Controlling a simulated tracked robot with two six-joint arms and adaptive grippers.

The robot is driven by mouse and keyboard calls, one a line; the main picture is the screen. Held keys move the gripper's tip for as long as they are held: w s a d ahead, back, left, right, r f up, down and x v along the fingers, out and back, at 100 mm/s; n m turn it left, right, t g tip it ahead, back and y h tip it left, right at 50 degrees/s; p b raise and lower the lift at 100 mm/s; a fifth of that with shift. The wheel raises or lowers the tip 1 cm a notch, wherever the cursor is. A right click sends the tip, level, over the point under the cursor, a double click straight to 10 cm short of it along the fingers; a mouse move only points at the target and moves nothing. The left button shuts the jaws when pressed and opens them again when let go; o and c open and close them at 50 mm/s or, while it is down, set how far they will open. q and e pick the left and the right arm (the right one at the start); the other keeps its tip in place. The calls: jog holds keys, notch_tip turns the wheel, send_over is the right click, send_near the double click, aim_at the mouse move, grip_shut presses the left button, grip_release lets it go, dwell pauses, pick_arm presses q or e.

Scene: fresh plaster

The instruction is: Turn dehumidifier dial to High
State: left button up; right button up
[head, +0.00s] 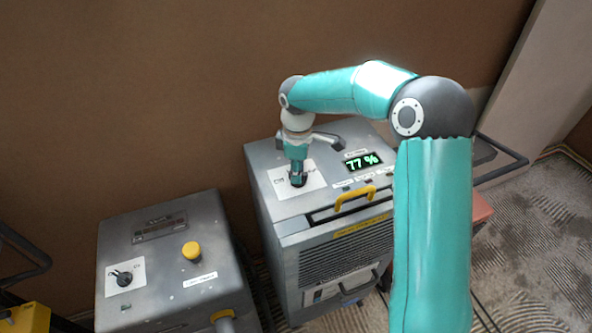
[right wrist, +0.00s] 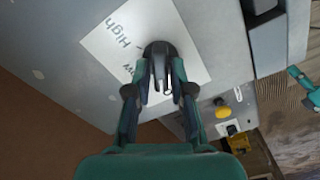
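The grey dehumidifier (head: 290,238) stands in the middle of the head view, with a green display (head: 363,161) reading 77 %. Its white dial label (head: 311,178) is on the top panel. The label shows "High" in the right wrist view (right wrist: 118,33); a second word is mostly covered. My right gripper (head: 297,178) points down at the dial. In the right wrist view its fingers (right wrist: 160,78) are on both sides of the dark dial knob (right wrist: 159,50) and look closed on it. The knob's pointer direction is hard to tell. A small teal part (right wrist: 304,88), probably my left gripper, shows at the right edge.
A second grey machine (head: 172,258) with a yellow button (head: 191,251) and its own dark dial (head: 123,278) stands to the left. A yellow handle (head: 355,197) sticks up at the dehumidifier's front. The brown wall (head: 130,90) is close behind.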

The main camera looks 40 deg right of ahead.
grip_shut()
jog(key=shift+a, duration=0.1)
jog(key=shift+m, duration=0.3)
jog(key=m+b, duration=0.1)
jog(key=m, duration=0.3)
jog(key=shift+b, duration=0.3)
jog(key=m, duration=0.3)
jog(key=m+b, duration=0.1)
jog(key=m, duration=0.2)
jog(key=shift+d+m+b, duration=0.2)
jog(key=shift+m+b, duration=0.1)
jog(key=m+b, duration=0.1)
jog(key=m, duration=0.5)
jog(key=m+b, duration=0.1)
jog(key=m, duration=0.5)
jog(key=shift+r+m, duration=0.1)
jog(key=shift+m, duration=0.2)
